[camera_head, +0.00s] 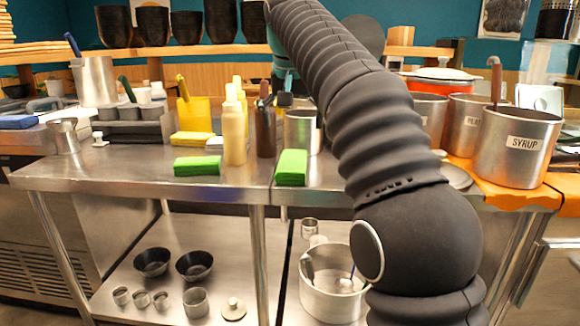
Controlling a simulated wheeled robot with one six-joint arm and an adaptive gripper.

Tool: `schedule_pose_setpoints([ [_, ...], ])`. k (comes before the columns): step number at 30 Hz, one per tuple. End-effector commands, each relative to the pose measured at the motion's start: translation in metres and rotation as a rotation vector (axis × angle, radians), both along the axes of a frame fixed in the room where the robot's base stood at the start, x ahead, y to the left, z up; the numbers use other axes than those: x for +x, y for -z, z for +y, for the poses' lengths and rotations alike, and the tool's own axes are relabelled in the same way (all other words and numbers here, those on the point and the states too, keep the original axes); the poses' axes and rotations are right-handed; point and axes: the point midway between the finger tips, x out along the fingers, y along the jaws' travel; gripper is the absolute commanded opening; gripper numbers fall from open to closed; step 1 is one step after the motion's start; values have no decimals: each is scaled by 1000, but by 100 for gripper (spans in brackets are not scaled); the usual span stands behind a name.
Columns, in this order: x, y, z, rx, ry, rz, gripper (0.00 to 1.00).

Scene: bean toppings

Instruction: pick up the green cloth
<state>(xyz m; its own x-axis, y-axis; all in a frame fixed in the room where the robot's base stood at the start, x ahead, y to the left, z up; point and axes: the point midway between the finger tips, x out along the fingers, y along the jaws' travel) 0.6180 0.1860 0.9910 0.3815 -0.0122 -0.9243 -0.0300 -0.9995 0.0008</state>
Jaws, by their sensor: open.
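Two folded green cloths lie on the steel table. One green cloth (197,166) lies flat left of the cream squeeze bottle. The other green cloth (291,167) lies near the table's front edge, right of the brown container and just left of my arm. My arm rises across the middle right of the view and bends over at the top. My gripper (284,90) shows small and dark beneath a teal part, above the back of the table. It is partly hidden by my arm and is open, apart from both green cloths. Its fingertips are hard to make out.
Cream squeeze bottles (234,137), a brown container (265,132) and a steel cup (301,131) stand between and behind the cloths. A yellow cloth (191,138) lies farther back. A large syrup pot (516,150) stands at right. The front-left steel tabletop (110,178) is clear.

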Motion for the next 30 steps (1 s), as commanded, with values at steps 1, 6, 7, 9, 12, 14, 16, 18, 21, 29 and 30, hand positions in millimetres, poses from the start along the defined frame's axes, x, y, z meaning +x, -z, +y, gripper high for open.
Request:
schedule_pose_setpoints([
  [1, 3, 12, -1, -1, 0, 3, 100],
  [6, 15, 39, -1, 1, 2, 1, 100],
  [7, 16, 42, -1, 0, 2, 1, 100],
  [9, 19, 48, -2, 1, 2, 0, 100],
  [12, 22, 53, -2, 1, 3, -1, 100],
  [14, 23, 55, -3, 0, 3, 0, 100],
  [16, 23, 58, -3, 1, 4, 0, 100],
  [18, 25, 63, -2, 1, 4, 0, 100],
  [21, 27, 75, 0, 1, 4, 1, 100],
  [29, 37, 104, 1, 1, 5, -1, 100],
  [30, 38, 104, 1, 1, 5, -1, 100],
])
